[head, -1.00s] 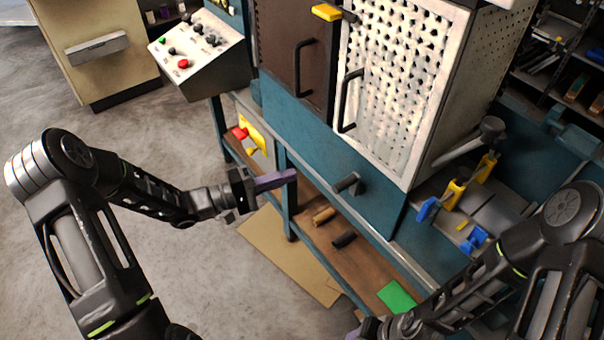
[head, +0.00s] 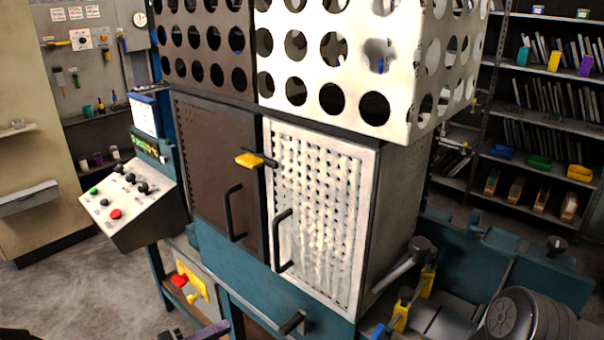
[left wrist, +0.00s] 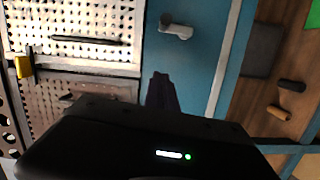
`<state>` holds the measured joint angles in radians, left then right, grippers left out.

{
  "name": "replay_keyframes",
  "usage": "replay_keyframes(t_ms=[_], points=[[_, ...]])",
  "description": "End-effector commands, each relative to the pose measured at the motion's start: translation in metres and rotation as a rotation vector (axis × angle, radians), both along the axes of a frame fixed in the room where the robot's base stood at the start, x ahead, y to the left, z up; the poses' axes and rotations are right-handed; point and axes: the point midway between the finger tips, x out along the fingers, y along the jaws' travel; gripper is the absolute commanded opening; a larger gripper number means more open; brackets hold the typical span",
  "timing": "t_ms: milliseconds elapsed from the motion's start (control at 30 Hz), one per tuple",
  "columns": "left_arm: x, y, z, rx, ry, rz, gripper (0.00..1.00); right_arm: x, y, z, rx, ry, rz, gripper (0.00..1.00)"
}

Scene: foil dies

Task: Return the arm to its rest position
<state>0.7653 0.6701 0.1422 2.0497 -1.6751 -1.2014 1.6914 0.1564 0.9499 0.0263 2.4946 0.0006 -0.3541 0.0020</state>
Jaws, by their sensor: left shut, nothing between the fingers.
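My left gripper (head: 212,330) shows only as its purple finger tips at the bottom edge of the head view, in front of the teal machine base. It is shut and empty. In the left wrist view its purple fingers (left wrist: 162,92) are together, pointing toward the teal panel and its grey handle (left wrist: 175,27), apart from them. The rest of my left arm is almost wholly out of the head view.
The press cabinet has a brown door (head: 212,165) and a white perforated door (head: 318,210), both shut. A control box (head: 130,205) with a red button stands left. A red and yellow switch (head: 190,285) sits below. Yellow clamps (head: 402,312) and shelves (head: 540,100) are right.

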Motion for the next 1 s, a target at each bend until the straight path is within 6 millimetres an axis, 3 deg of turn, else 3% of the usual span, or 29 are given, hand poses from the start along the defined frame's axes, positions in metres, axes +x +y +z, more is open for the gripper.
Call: replay_keyframes(t_ms=[167,267,367,400,533,700,767,833,1000], points=[[0.025,0.032,-0.047,0.304,-0.074,0.224,0.00,0.000,0.000,0.000,0.000,0.000,0.000,0.36],[0.021,0.036,-0.099,0.531,-0.010,0.299,0.00,0.000,0.000,0.000,0.000,0.000,0.000,0.36],[-0.011,0.018,-0.159,0.748,0.123,0.251,0.00,0.000,0.000,0.000,0.000,0.000,0.000,0.36],[-0.032,0.005,-0.182,0.820,0.186,0.198,0.00,0.000,0.000,0.000,0.000,0.000,0.000,0.36],[-0.113,-0.042,-0.233,0.967,0.373,-0.029,0.00,0.000,0.000,0.000,0.000,0.000,0.000,0.36],[-0.213,-0.093,-0.256,1.016,0.570,-0.273,0.00,0.000,0.000,0.000,0.000,0.000,0.000,0.36],[-0.237,-0.107,-0.257,1.020,0.616,-0.320,0.00,0.000,0.000,0.000,0.000,0.000,0.000,0.36],[-0.250,-0.121,-0.256,1.037,0.602,-0.374,0.00,0.000,0.000,0.000,0.000,0.000,0.000,0.36],[-0.251,-0.131,-0.255,1.052,0.569,-0.407,0.00,0.000,0.000,0.000,0.000,0.000,0.000,0.36]])
